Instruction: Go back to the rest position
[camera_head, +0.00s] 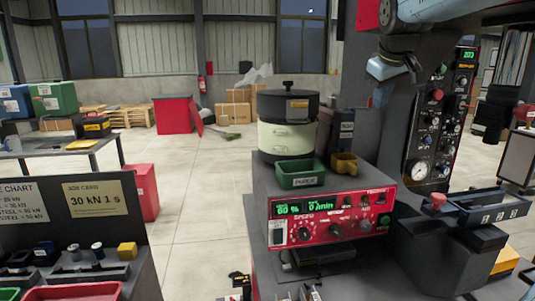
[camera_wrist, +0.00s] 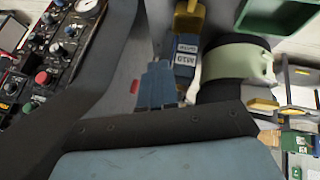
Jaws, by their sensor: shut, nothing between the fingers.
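My gripper shows in the wrist view (camera_wrist: 158,85) as blue-grey fingers that are together, with nothing between them. In the head view the blue-grey end of my arm hangs in the air at upper right, in front of the dark control column. The bowl feeder (camera_head: 287,137), a pale green drum with a black top, stands left of it and lower. The feeder also shows in the wrist view (camera_wrist: 232,65), right of the fingers. Its red control panel (camera_head: 333,218) has lit green displays.
A green tray (camera_head: 300,174) marked PURGE and a yellow cup (camera_head: 344,164) sit in front of the feeder. The column with gauge and buttons (camera_head: 436,120) stands right. A dark bench (camera_head: 97,276) with small parts is at lower left. Open floor (camera_head: 200,200) lies between.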

